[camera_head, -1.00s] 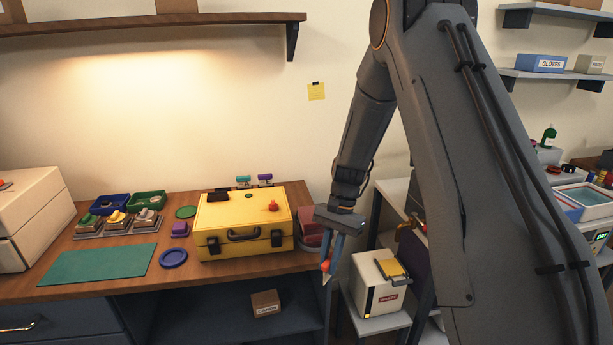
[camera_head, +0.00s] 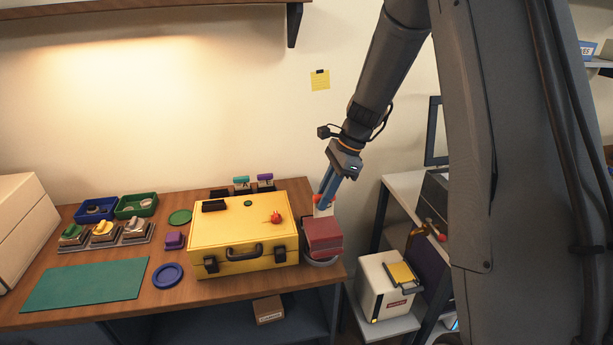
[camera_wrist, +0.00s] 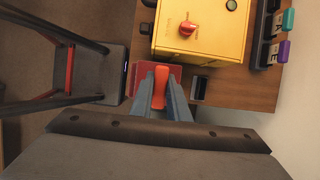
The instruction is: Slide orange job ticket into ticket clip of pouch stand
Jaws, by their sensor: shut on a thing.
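My gripper (camera_head: 324,203) is shut on the orange job ticket, which shows as an orange-red strip (camera_wrist: 160,87) between the fingers in the wrist view. In the head view, a pale piece hangs below the fingertips. My gripper is above the right end of the wooden bench, beside the yellow case and by a dark red block (camera_head: 323,236). Two small dark stands with a teal top (camera_head: 241,181) and a purple top (camera_head: 265,179) stand behind the case. A dark slotted block (camera_wrist: 200,89) sits right of the fingers in the wrist view. I cannot tell which part is the ticket clip.
The yellow case (camera_head: 240,237) with a red knob fills the bench left of my gripper. A grey round dish (camera_head: 322,261) lies under the red block. A white bin (camera_head: 381,285) stands lower right, beyond the bench edge. The wall is close behind.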

